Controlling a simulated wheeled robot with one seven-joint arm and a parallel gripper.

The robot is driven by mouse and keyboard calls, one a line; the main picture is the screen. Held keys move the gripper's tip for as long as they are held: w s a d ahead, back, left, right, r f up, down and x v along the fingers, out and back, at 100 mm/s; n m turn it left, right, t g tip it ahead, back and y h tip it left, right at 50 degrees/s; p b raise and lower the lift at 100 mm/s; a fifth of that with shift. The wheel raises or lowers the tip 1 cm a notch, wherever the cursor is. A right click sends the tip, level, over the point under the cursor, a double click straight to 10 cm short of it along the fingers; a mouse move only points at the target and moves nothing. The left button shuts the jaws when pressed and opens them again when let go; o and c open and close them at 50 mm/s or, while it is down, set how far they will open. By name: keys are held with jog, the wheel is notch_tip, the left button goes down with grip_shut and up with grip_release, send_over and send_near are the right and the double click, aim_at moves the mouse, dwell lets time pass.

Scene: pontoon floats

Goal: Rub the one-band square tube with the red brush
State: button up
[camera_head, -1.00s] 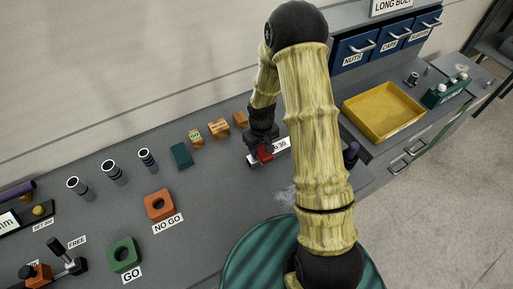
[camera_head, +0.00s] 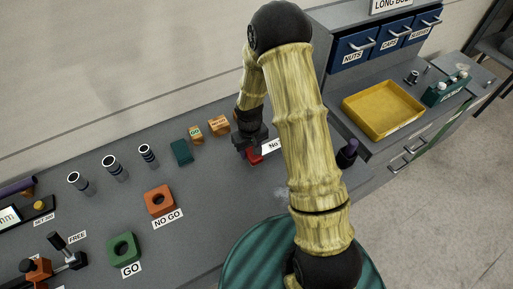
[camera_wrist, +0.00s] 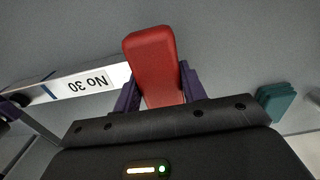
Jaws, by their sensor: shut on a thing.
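My gripper (camera_wrist: 158,95) has purple fingers and is shut on the red brush (camera_wrist: 152,58), a rounded red block. In the head view the brush (camera_head: 255,156) shows below my wrist, low over the grey bench, beside a white "No 30" label. I cannot tell whether it touches the bench. My gripper is apart from all three.
A teal block (camera_head: 181,152) and orange blocks (camera_head: 218,126) stand between the tubes and my gripper. In front are an orange NO GO block (camera_head: 159,201) and a green GO block (camera_head: 123,249). A yellow tray (camera_head: 383,110) is at the right. Bench between the tubes and NO GO is clear.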

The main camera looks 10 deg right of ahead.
aim_at(249, 149)
jog(key=shift+s+a, duration=0.1)
jog(key=shift+a, duration=0.2)
notch_tip(249, 149, up, 4)
jog(key=shift+d+f+p, duration=0.1)
jog(key=shift+f+p, duration=0.1)
jog(key=shift+p, duration=0.9)
jog(key=r+p, duration=0.2)
jog(key=r, duration=0.1)
jog(key=shift+w+d+r+p, duration=0.15)
jog(key=shift+w+r+p, duration=0.1)
jog(key=shift+r+p, duration=0.15)
jog(key=shift+s+r, duration=0.1)
jog(key=shift+r, duration=0.3)
jog(key=shift+s+a, duration=0.1)
jog(key=shift+a, duration=0.2)
jog(key=shift+d, duration=0.15)
jog(key=shift+f, duration=0.15)
